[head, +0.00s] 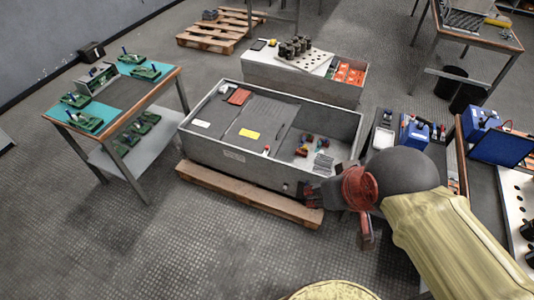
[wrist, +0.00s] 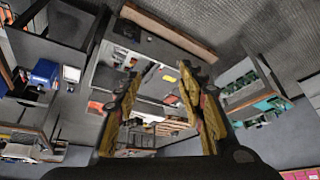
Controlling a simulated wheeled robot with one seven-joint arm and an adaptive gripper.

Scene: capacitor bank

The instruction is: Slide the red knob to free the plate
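A grey open-topped box (head: 215,152) sits on a wooden pallet in the head view. Dark flat plates cover its left and middle parts; the middle plate (head: 262,112) bears a yellow label (head: 249,133). A tiny red and white piece, perhaps the red knob (head: 266,150), shows at that plate's front edge; it is too small to be sure. My gripper (head: 308,194) is outside the box's front right corner, apart from the plate. In the wrist view my gripper (wrist: 160,72) has its two yellow fingers spread with nothing between them. The box shows beyond them, upside down.
The box's right compartment holds small coloured parts (head: 305,145). A wooden pallet (head: 240,190) juts out in front. A table with green boards (head: 140,90) stands left, a grey cabinet (head: 280,72) behind, and a bench with blue devices (head: 415,135) right. The front left floor is clear.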

